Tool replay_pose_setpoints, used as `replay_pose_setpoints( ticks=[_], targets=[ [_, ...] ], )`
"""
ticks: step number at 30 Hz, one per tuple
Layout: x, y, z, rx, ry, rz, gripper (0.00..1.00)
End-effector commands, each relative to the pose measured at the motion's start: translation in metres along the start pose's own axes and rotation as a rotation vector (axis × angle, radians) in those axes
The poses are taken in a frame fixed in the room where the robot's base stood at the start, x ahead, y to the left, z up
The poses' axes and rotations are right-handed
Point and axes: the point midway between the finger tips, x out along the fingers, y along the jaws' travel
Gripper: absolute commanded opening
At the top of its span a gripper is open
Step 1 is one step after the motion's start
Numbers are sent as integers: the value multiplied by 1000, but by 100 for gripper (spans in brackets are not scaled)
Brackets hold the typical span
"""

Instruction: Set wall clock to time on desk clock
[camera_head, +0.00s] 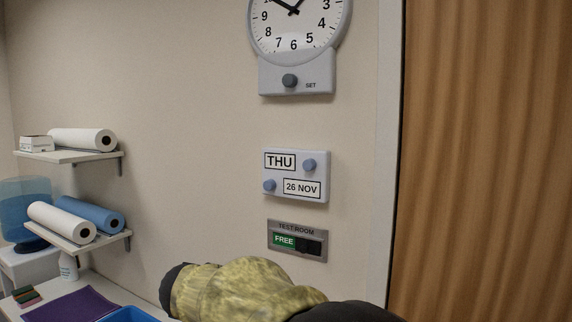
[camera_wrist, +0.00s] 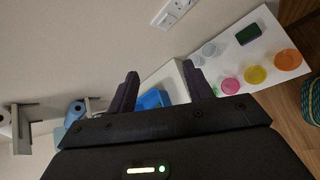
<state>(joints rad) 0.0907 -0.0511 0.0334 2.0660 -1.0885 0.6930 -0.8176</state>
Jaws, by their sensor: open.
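The wall clock (camera_head: 297,43) is cut off by the top edge of the head view. It has a white face, black numerals and black hands; one hand points toward 10 and the other up to the right, partly out of frame. Its grey housing below bears a dark round knob (camera_head: 290,80) marked SET. No desk clock can be made out in either view. My gripper (camera_wrist: 160,82) shows in the wrist view, its two dark fingers apart with nothing between them. It is away from the wall clock, with a white desk and a blue tray (camera_wrist: 153,99) beyond the fingers.
A calendar panel (camera_head: 296,176) and a TEST ROOM sign (camera_head: 297,240) are on the wall below the clock. Shelves with paper rolls (camera_head: 82,139) are at left, a wooden door (camera_head: 487,160) at right. Coloured round items (camera_wrist: 255,75) lie on a white surface.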

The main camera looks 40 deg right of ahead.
Motion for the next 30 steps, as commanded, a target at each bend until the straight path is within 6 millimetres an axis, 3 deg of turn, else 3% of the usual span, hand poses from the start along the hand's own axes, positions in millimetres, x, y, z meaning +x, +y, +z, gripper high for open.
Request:
replay_pose_setpoints(
  ticks=[1, 5, 9, 12, 15, 20, 30],
  targets=[
    [-11, 25, 27, -91, -72, 49, 51],
    [-43, 80, 93, -348, -298, 143, 51],
    [-95, 135, 165, -591, -588, 185, 51],
    [-139, 166, 209, -732, -798, 174, 51],
    [-176, 185, 240, -826, -963, 141, 51],
    [-202, 196, 258, -888, -1079, 106, 51],
    [-202, 197, 259, -891, -1080, 105, 51]
  ],
)
